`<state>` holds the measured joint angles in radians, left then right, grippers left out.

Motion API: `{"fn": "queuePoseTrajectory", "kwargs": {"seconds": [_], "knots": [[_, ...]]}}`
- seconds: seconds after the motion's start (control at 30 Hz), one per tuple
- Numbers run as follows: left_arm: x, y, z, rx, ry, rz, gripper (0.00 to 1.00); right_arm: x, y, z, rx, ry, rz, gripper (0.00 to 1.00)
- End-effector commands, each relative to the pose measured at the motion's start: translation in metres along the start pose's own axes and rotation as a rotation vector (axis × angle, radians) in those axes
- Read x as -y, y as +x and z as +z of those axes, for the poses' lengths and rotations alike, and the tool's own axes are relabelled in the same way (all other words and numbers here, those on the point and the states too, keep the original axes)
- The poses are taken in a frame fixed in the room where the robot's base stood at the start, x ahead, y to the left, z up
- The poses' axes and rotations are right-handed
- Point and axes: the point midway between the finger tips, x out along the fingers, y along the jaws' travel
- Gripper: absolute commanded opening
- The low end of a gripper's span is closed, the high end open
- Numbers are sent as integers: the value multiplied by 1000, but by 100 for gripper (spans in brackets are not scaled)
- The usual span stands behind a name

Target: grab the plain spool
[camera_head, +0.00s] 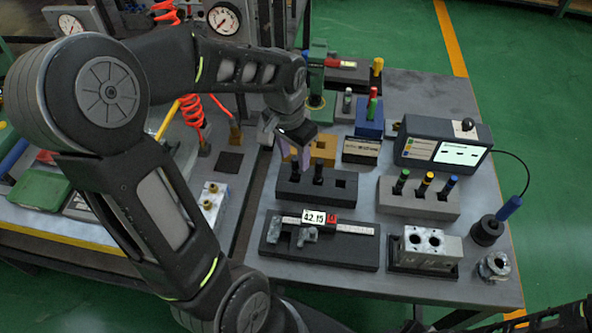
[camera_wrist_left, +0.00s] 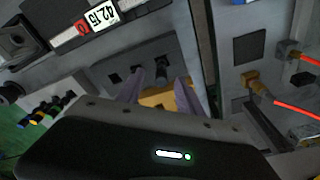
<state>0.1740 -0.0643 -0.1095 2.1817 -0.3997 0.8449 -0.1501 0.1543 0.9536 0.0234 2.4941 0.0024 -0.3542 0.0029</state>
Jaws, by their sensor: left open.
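Two dark spools with no visible colour band, one at the left (camera_head: 295,171) and one beside it (camera_head: 318,173), stand upright in a dark block (camera_head: 290,193). Its right hole looks empty. In the wrist view this block (camera_wrist_left: 150,52) lies beyond my fingers, with the dark spools (camera_wrist_left: 162,72) partly in line with them. My left gripper (camera_head: 294,156) is open and empty, above and just behind the block, its pale purple fingers (camera_wrist_left: 158,92) apart. I cannot tell the gap to the spools.
A grey block (camera_head: 420,205) holds spools with green, yellow and blue bands. A caliper (camera_head: 325,225) on a dark tray and a metal valve block (camera_head: 427,248) lie in front. A yellow block (camera_head: 322,150) is behind; a display box (camera_head: 443,145) stands at right.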

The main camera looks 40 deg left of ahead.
Motion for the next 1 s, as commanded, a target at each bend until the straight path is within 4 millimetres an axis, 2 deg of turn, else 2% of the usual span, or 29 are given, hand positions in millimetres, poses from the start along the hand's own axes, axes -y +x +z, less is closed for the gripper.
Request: {"fn": "queuePoseTrajectory", "kwargs": {"seconds": [0.13, 0.47, 0.57, 0.8, 1.0], "knots": [[0, 12, 1, 2, 0, 1, 43, 0, -1, 0, 0, 0, 0, 24], [0, 15, 0, 3, 0, 1, 43, 1, -2, 0, 0, 0, 1, 24], [1, 24, 0, 5, 0, 2, 43, 2, -5, 0, 1, 1, 1, 24], [2, 59, -1, 5, 1, 2, 43, 3, -10, 1, 2, 2, 3, 24], [3, 65, -2, 1, -1, 1, 43, 3, -9, 1, 3, 3, 4, 24]]}}
